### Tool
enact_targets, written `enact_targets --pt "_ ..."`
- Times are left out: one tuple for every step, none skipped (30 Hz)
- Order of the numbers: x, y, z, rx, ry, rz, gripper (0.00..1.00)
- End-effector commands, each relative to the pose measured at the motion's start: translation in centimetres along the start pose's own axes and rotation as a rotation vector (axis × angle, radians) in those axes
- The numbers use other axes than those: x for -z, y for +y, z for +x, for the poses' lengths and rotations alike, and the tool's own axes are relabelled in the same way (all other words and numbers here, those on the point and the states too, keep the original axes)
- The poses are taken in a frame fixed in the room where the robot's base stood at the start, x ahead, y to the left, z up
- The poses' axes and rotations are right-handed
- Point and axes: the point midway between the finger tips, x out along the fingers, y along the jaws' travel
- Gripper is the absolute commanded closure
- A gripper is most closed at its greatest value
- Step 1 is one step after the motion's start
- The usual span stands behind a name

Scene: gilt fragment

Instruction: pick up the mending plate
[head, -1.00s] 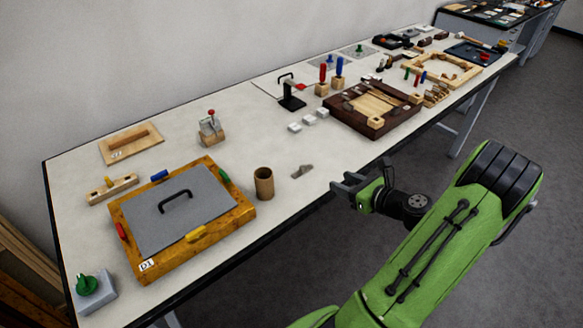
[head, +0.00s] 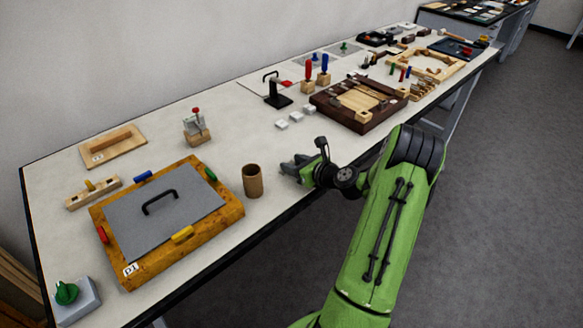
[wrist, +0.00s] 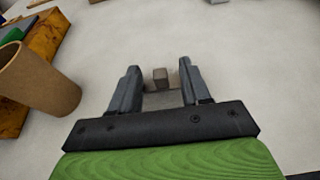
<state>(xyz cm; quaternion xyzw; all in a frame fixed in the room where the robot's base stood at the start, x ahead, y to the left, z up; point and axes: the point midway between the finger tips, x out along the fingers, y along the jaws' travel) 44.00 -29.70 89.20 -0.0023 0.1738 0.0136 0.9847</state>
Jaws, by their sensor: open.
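The mending plate (wrist: 160,98) is a small, flat grey-brown piece with a raised block (wrist: 160,77) on it. In the wrist view it lies on the pale table, with the block between the two fingers of my gripper (wrist: 158,70). The fingers are open, with a gap on both sides of the block. The near part of the plate is hidden behind the gripper's body. In the head view my gripper (head: 291,168) is low over the table near its front edge and covers the plate.
A brown cardboard cup (head: 253,181) stands close to the left of my gripper; it also shows in the wrist view (wrist: 38,80). Further left is a wooden board with a grey lid (head: 200,205). Small white blocks (head: 296,118) and a dark wooden tray (head: 325,112) lie beyond.

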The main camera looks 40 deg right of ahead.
Motion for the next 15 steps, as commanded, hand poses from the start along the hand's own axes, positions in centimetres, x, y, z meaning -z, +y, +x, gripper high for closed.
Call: enact_targets --pt "-0.02 0.00 -0.03 0.000 0.000 0.000 0.53" --pt "-0.03 0.00 -0.04 0.000 0.000 0.000 0.58" --pt "-0.03 0.00 -0.05 0.000 0.000 0.000 0.64" --pt "-0.03 0.00 -0.05 0.000 0.000 0.000 0.69" --pt "-0.03 0.00 -0.06 0.000 0.000 0.000 0.73" --pt "-0.03 0.00 -0.06 0.000 0.000 0.000 0.79" --pt "-0.03 0.00 -0.06 0.000 0.000 0.000 0.84" --pt "-0.03 0.00 -0.07 0.000 0.000 0.000 0.88" --pt "-0.03 0.00 -0.07 0.000 0.000 0.000 0.95" --pt "-0.03 0.00 -0.07 0.000 0.000 0.000 0.99" --pt "-0.03 0.00 -0.08 0.000 0.000 0.000 1.00" --pt "-0.04 0.00 -0.08 0.000 0.000 0.000 1.00" --pt "-0.04 0.00 -0.08 0.000 0.000 0.000 1.00" --pt "-0.05 0.00 -0.08 0.000 0.000 -0.001 1.00" --pt "-0.05 0.00 -0.08 0.000 0.000 -0.001 1.00"
